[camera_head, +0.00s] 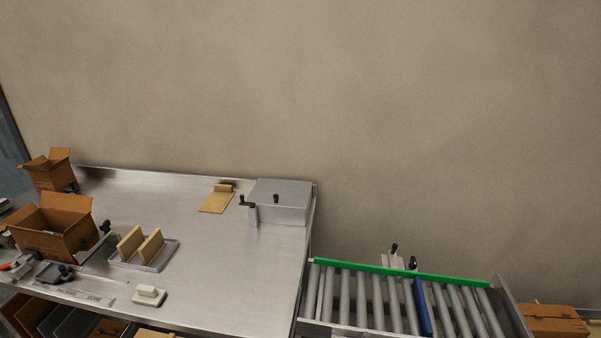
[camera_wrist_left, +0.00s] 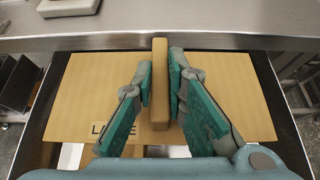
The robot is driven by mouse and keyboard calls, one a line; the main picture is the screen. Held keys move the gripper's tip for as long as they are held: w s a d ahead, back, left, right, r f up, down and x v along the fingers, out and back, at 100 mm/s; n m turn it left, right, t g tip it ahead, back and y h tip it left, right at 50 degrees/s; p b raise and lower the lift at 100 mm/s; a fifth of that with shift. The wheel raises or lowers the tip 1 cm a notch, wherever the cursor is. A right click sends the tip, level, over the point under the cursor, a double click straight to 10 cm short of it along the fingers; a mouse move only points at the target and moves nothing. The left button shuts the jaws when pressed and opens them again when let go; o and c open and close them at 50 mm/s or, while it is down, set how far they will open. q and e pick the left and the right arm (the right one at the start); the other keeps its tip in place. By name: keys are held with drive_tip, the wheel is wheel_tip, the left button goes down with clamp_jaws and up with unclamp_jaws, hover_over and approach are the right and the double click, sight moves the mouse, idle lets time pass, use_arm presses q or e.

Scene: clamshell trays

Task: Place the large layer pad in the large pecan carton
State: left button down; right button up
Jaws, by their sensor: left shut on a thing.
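In the left wrist view my left gripper (camera_wrist_left: 160,90) is shut on the upright rib of a flat tan layer pad (camera_wrist_left: 230,85). The pad is partly labelled "LA…E", with the middle letters hidden by a finger. It lies level just in front of the steel table's edge, over a dark-edged frame; I cannot tell if it touches it. In the head view an open brown carton (camera_head: 45,243) stands at the table's left, flaps up. A second open carton (camera_head: 48,179) stands behind it. Their labels are unreadable, so I cannot tell which is for pecans. My right gripper is not in view.
Another tan pad with a rib (camera_head: 214,204) lies at the table's back, beside a grey metal box (camera_head: 284,209). A small metal tray (camera_head: 165,262) holds two upright tan slabs. A white block (camera_head: 149,296) sits at the front. A roller conveyor (camera_head: 345,298) stands right. The table's middle is clear.

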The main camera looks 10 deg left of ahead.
use_arm(q)
wheel_tip(320, 180, up, 3)
drive_tip(key=shift+p, duration=0.95)
drive_tip(key=shift+s+d+f+b, duration=0.15)
drive_tip(key=shift+d+f+b, duration=0.2)
drive_tip(key=shift+f, duration=0.15)
drive_tip(key=shift+d, duration=0.3)
drive_tip(key=w+d+r+m+h+b, duration=0.2)
drive_tip(key=w+d+r+m+h, duration=0.15)
drive_tip(key=d+r, duration=0.8)
drive_tip(key=s+d+r+m+g+h+b, duration=0.5)
drive_tip(key=s+d+r, duration=0.4)
drive_tip(key=d, duration=0.2)
drive_tip(key=m+h, duration=0.1)
drive_tip(key=m, duration=0.1)
drive_tip(key=shift+r+m+h, duration=0.25)
drive_tip(key=shift+m+h, duration=0.1)
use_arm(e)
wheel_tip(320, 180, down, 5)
